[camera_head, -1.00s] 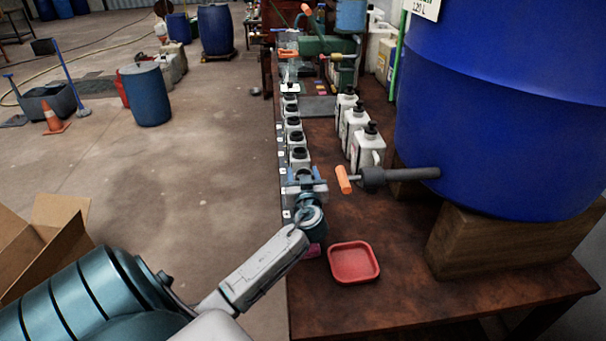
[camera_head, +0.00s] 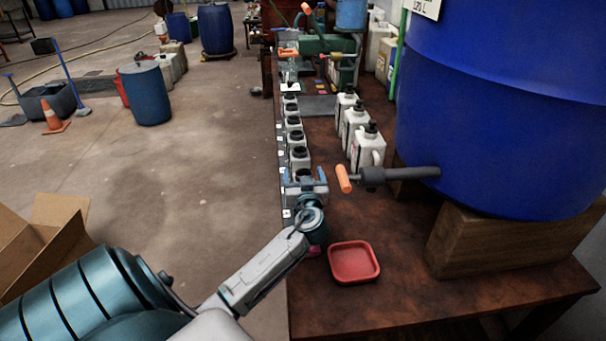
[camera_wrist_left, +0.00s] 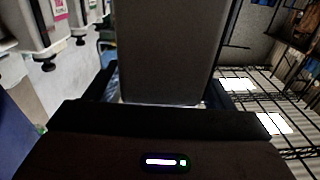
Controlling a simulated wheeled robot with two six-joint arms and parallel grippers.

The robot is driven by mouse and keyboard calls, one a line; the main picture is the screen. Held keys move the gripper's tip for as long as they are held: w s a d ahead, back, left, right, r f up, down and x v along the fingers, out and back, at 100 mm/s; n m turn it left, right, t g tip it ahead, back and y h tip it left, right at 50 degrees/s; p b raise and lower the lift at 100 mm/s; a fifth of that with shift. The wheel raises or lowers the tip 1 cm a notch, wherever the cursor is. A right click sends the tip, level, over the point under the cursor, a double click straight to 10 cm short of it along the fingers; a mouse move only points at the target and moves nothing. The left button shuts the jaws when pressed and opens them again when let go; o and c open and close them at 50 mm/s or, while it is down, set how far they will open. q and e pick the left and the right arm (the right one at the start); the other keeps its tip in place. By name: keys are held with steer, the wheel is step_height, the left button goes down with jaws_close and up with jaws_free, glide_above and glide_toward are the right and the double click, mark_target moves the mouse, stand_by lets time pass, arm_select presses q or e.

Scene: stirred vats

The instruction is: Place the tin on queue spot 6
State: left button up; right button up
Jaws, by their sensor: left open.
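A row of pale tins with dark round mouths stands along the left edge of the brown bench. The nearest tin (camera_head: 304,188) is at the front end of this row. My left gripper (camera_head: 305,176) is open, with one blue fingertip on each side of this tin's top. In the left wrist view a grey tin side (camera_wrist_left: 170,50) fills the middle, between the fingers. Whether the fingers touch it I cannot tell. The spot marks under the tins are mostly hidden; small white labels run along the bench edge. My right gripper is not in view.
A red tray (camera_head: 354,263) lies on the bench front. An orange-handled valve (camera_head: 344,179) juts from the big blue vat (camera_head: 500,110) close to the right of my gripper. White jugs (camera_head: 364,148) stand behind it. An open cardboard box (camera_head: 45,240) is on the left.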

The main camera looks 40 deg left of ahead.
arm_select(q)
steer(key=b+v, duration=0.1)
steer(key=v, duration=1)
steer(key=shift+b, duration=0.4)
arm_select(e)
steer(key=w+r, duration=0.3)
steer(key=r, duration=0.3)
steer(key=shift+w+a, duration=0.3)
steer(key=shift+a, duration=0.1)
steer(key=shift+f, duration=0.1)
